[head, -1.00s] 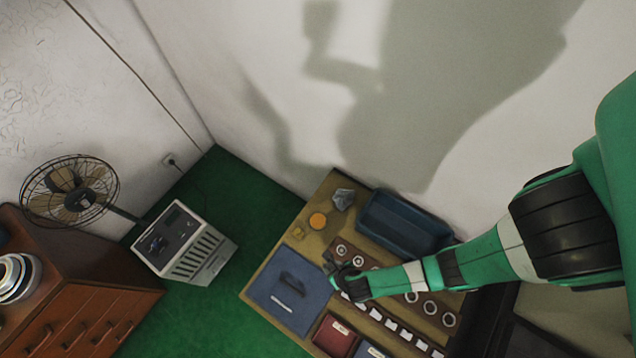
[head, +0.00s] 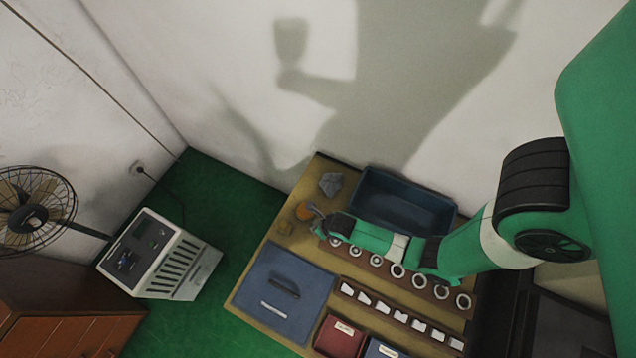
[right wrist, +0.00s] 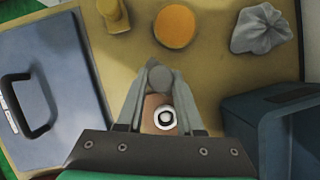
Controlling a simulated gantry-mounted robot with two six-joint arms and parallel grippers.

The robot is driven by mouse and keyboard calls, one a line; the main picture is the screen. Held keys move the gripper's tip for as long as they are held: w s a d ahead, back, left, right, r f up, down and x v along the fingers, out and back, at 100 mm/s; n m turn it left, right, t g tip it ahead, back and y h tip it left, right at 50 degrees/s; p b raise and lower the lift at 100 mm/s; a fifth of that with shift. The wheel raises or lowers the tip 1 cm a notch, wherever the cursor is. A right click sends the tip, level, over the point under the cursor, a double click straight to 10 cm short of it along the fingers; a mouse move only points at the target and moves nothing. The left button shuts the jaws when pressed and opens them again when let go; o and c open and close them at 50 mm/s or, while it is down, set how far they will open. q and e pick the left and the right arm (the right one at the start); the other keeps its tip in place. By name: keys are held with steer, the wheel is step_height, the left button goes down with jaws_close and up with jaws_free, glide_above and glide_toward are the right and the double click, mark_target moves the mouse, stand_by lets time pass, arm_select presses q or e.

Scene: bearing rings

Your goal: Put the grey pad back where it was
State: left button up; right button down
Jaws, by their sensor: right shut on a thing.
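My right gripper (right wrist: 158,75) is shut on a small round grey pad (right wrist: 160,78), which shows between its fingertips in the right wrist view. In the head view my right gripper (head: 316,214) is over the far left part of the wooden table, close to the orange disc (head: 305,210). In the right wrist view the orange disc (right wrist: 175,26) lies just beyond the fingertips, apart from the pad in the picture. A white ring (right wrist: 165,119) shows below, between the fingers. My left gripper is not in view.
A crumpled grey cloth (right wrist: 262,30) and a small yellow block (right wrist: 115,14) lie near the disc. A blue bin (head: 366,217) stands to the right. A blue case (head: 258,270) with a dark handle lies at left. A brown strip (head: 345,249) holds several rings.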

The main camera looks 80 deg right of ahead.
steer(key=shift+w+d+f+b, duration=0.1)
steer(key=shift+d+f+b, duration=0.1)
steer(key=shift+f+b, duration=0.6)
steer(key=shift+w+d+f+b, duration=0.15)
steer(key=shift+f+b, duration=0.2)
steer(key=shift+f, duration=0.8)
steer(key=shift+s+f, duration=0.1)
steer(key=c, duration=0.5)
jaws_free()
steer(key=shift+c, duration=0.2)
steer(key=shift+r, duration=0.25)
steer(key=p+v, duration=0.9)
steer(key=v, duration=0.2)
steer(key=shift+s+r, duration=0.15)
steer(key=shift+r, duration=0.2)
steer(key=shift+a, duration=0.1)
